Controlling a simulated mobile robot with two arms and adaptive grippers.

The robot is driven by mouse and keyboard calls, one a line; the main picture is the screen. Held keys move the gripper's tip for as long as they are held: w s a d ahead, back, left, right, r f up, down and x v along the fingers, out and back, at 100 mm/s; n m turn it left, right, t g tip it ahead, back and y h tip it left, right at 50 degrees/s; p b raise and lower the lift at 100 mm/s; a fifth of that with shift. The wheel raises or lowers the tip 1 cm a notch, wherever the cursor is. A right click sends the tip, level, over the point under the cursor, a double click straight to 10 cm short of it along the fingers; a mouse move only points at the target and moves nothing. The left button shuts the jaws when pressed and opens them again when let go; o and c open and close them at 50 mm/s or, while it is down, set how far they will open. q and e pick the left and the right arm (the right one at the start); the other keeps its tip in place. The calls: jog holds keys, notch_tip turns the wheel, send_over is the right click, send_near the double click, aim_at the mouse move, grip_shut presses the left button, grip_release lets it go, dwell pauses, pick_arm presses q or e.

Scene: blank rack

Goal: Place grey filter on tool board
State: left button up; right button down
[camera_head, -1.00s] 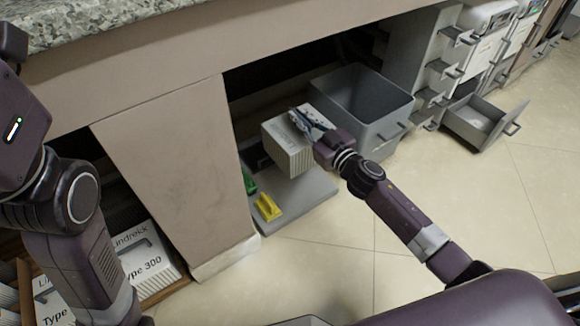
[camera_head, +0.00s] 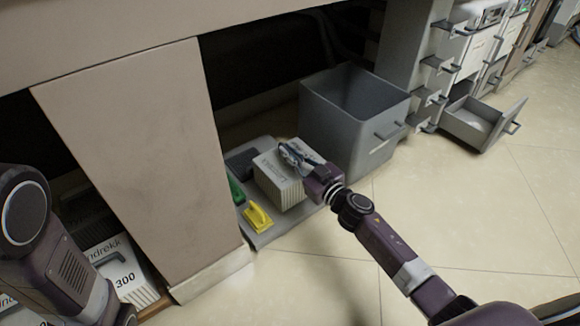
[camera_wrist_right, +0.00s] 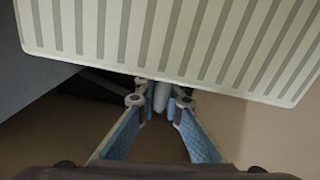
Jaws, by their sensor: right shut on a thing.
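The grey filter (camera_head: 284,188) is a pale box with a ribbed side, and its ribbed face fills the top of the right wrist view (camera_wrist_right: 170,35). My right gripper (camera_head: 291,155) is shut on its handle at the top. The filter is upright over the grey tool board (camera_head: 287,222), in its right part; I cannot tell whether it touches the board. A yellow tool (camera_head: 258,216) and a green tool (camera_head: 236,190) lie on the board's left side. A dark patch (camera_head: 241,162) shows at the board's back. My left arm shows at the left, but its gripper is out of view.
A large grey open bin (camera_head: 345,135) stands right behind the filter. A counter panel (camera_head: 140,150) stands left of the board. White boxes (camera_head: 118,268) lie in the lower left compartment. An open drawer (camera_head: 482,122) juts out at right. The floor in front is clear.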

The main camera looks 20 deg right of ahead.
aim_at(290, 169)
notch_tip(290, 169, down, 4)
jog(key=b, duration=0.3)
jog(key=c, duration=2.1)
grip_release()
jog(key=shift+s, duration=0.15)
